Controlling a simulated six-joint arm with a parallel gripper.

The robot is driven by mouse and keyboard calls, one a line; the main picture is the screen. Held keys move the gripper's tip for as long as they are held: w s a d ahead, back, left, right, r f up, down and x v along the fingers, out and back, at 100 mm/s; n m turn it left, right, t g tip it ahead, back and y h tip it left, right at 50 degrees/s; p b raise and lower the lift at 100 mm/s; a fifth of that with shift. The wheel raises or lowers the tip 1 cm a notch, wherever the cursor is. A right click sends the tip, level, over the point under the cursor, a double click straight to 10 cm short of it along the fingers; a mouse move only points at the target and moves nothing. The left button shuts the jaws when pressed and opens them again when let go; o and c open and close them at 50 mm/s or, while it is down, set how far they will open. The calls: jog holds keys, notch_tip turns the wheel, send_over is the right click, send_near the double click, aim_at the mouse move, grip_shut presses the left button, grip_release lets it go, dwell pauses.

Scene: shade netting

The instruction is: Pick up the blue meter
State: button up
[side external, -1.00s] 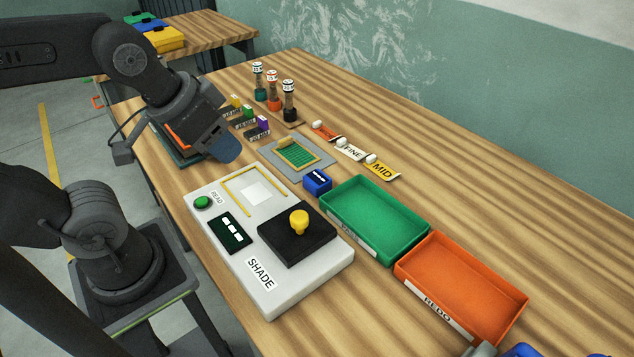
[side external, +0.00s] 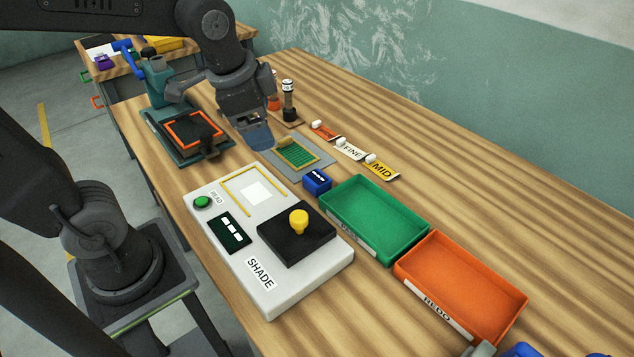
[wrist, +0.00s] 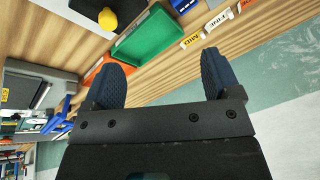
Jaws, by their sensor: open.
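The blue meter (side external: 317,181) is a small dark blue box with a white-marked top. It stands on the table between the white SHADE panel and the green tray. What looks like it is cut by the top edge of the wrist view (wrist: 183,5).
The green tray (side external: 331,207) and orange tray (side external: 404,273) lie right of the meter. The SHADE panel (side external: 285,298) with a yellow knob (side external: 299,220) is in front. The grey mat (side external: 318,163), label cards (side external: 381,168) and bottles (side external: 289,103) are behind. The table's far right is clear.

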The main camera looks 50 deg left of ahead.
jog(key=w+a+f+m+g, duration=0.1)
jog(key=w+f+m, duration=0.1)
jog(key=w+m, duration=0.15)
jog(key=w+f+m+g, duration=0.1)
jog(key=w+f+m, duration=0.15)
jog(key=w, duration=0.25)
jog(key=m+g, duration=0.2)
jog(key=m, duration=0.4)
send_near(317, 177)
jog(key=shift+y, duration=0.4)
jog(key=f, duration=0.5)
jog(key=shift+s+a+f, duration=0.1)
jog(key=shift+s+f, duration=0.2)
jog(key=shift+w+a+f, duration=0.1)
jog(key=shift+f, duration=1.25)
jog(key=shift+w+a+f, duration=0.1)
jog(key=shift+f, duration=1.25)
jog(key=shift+c, duration=0.2)
jog(key=c, duration=1)
